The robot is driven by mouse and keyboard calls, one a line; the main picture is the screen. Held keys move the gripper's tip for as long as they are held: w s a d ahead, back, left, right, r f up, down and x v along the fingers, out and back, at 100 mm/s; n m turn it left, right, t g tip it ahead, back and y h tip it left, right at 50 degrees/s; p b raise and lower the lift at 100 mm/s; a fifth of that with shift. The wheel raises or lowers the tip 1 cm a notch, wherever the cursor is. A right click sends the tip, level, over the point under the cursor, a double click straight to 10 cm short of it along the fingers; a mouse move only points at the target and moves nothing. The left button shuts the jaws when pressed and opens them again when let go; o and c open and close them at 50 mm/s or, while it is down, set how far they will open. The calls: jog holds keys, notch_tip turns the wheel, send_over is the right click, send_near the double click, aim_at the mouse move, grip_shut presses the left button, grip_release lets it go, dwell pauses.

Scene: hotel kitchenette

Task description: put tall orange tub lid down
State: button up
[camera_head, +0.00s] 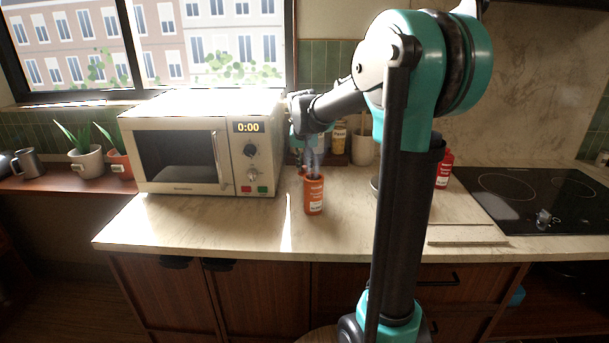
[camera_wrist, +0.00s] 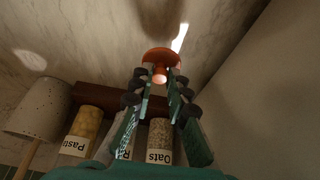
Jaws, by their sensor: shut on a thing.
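The tall orange tub (camera_head: 314,197) stands upright on the counter in front of the microwave's right side, with a pale label on its front. My gripper (camera_head: 313,172) points down directly above the tub's top. In the wrist view, my gripper (camera_wrist: 161,77) is shut on the knob of the orange lid (camera_wrist: 160,54), with a fingertip on either side. The lid is small and partly hidden by the fingers in the head view. I cannot tell whether it touches the tub's rim.
A cream microwave (camera_head: 180,150) stands left of the tub. Storage jars (camera_head: 339,138) and a utensil crock (camera_head: 363,150) stand behind. A red container (camera_head: 444,170), a board (camera_head: 467,234) and a black cooktop (camera_head: 540,195) lie to the right. Counter in front of the microwave is clear.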

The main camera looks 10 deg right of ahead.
aim_at(304, 173)
jog(key=shift+f, duration=1.9)
jog(key=o, duration=0.8)
jog(key=shift+f, duration=0.1)
jog(key=v, duration=1.2)
jog(key=shift+w, duration=0.1)
